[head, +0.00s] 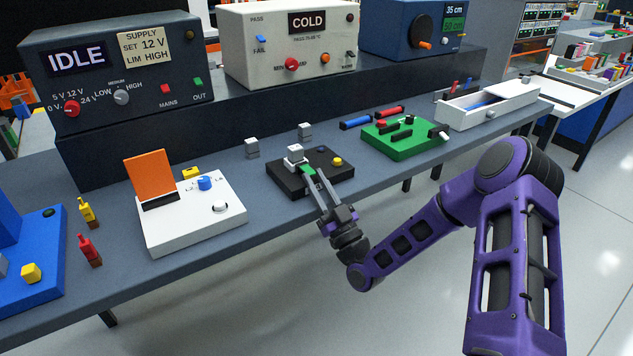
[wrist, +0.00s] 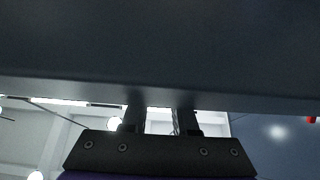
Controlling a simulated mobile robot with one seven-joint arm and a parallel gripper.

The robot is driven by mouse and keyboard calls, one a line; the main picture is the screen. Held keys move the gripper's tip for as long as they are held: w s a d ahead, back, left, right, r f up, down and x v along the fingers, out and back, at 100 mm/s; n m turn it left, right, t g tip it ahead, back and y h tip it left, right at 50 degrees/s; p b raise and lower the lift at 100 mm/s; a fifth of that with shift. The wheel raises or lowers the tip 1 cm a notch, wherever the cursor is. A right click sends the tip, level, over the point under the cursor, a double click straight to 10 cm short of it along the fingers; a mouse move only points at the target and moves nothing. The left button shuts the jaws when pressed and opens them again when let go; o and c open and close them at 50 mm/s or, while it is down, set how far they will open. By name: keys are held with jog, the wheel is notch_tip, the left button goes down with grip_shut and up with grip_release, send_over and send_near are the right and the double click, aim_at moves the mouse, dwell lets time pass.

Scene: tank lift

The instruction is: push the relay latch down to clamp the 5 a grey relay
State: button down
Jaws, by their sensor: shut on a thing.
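The black relay board (head: 330,180) lies on the bench near its front edge. I cannot tell how far down the latch lies. Any label on the relay is too small to read. In the wrist view a dark surface hides the fingertips of my gripper (wrist: 157,110).
Two more grey blocks (head: 252,148) (head: 305,131) stand behind the board. A white board with an orange panel (head: 152,175) is on the left. A green board (head: 405,136) and a white drawer tray (head: 490,106) are on the right. Instrument boxes line the back.

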jog(key=c, duration=0.7)
grip_release()
jog(key=v, duration=1.7)
jog(key=shift+s+f, duration=0.15)
jog(key=shift+f, duration=0.1)
